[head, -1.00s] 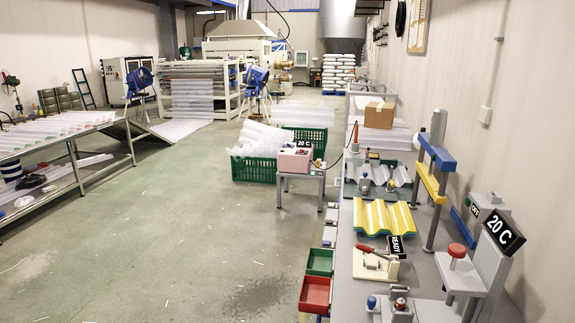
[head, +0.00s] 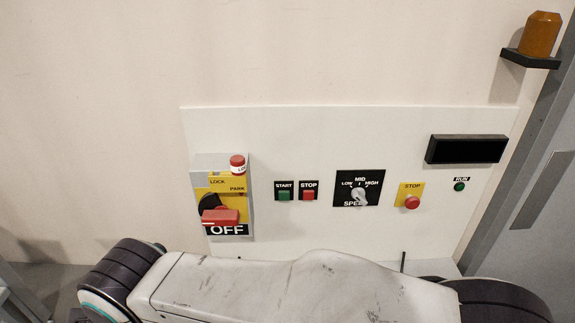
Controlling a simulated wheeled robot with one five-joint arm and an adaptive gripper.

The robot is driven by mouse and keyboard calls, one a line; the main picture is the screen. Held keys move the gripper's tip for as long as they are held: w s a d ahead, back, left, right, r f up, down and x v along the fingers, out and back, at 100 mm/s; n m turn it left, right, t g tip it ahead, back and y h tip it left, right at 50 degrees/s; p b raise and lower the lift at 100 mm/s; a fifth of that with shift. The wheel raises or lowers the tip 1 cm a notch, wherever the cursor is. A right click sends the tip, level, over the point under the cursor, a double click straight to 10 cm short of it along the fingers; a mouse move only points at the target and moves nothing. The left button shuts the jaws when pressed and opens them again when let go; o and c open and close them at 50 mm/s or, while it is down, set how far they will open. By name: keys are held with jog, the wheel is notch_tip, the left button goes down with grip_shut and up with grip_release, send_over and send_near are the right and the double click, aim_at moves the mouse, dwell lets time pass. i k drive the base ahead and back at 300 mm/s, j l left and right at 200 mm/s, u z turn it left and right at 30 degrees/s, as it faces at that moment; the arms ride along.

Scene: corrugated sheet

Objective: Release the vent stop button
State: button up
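A round red mushroom button (head: 412,202) sits on a yellow plate (head: 404,189) marked STOP, on the right half of a white wall panel (head: 330,130). I cannot tell from here whether it is pressed in or out. My gripper is not in view; only links of my arm show along the bottom, below the panel.
A speed knob (head: 359,197) is left of the mushroom button. A rotary switch with a red handle (head: 220,216), reading OFF, is at left. A dark display (head: 466,149), green RUN lamp (head: 459,186) and amber beacon (head: 541,34) are at right.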

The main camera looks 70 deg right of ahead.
aim_at(411, 203)
jog(key=z, duration=3.5)
